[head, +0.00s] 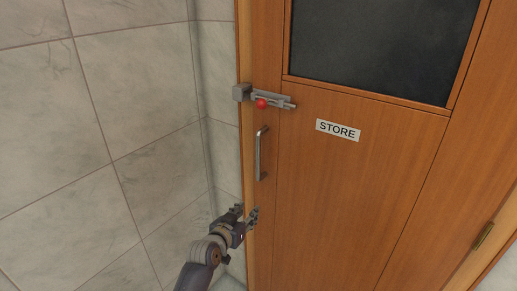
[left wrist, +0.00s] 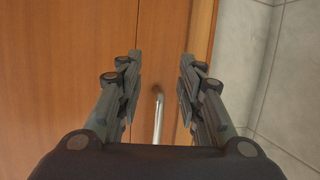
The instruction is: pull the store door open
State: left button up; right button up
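The wooden store door (head: 340,190) fills the right of the head view and looks closed in its frame. It bears a white STORE label (head: 338,130). A vertical metal handle (head: 260,153) is on its left side. A metal slide bolt (head: 270,98) with a red knob (head: 261,104) is above the handle. My left gripper (head: 244,214) is open and empty, below the handle in the head view. In the left wrist view the handle (left wrist: 159,118) shows between the open fingers (left wrist: 158,85), which do not grip it. My right gripper is not in view.
A grey tiled wall (head: 110,120) stands close on the left, meeting the door frame (head: 243,50). A dark window panel (head: 385,45) is in the door's upper part. A brass hinge (head: 483,236) is at the door's right edge.

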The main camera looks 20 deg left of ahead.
aim_at(257, 146)
pick_arm(q)
notch_tip(257, 146, up, 18)
jog(key=w+t, duration=0.1)
jog(key=t, duration=0.3)
jog(key=shift+m+h, duration=0.3)
jog(key=shift+h, duration=0.1)
jog(key=w, duration=0.7)
jog(key=w+p, duration=0.1)
jog(key=w, duration=0.3)
jog(key=shift+d+r, duration=0.25)
jog(key=shift+d, duration=0.1)
jog(key=shift+s, duration=0.1)
grip_shut()
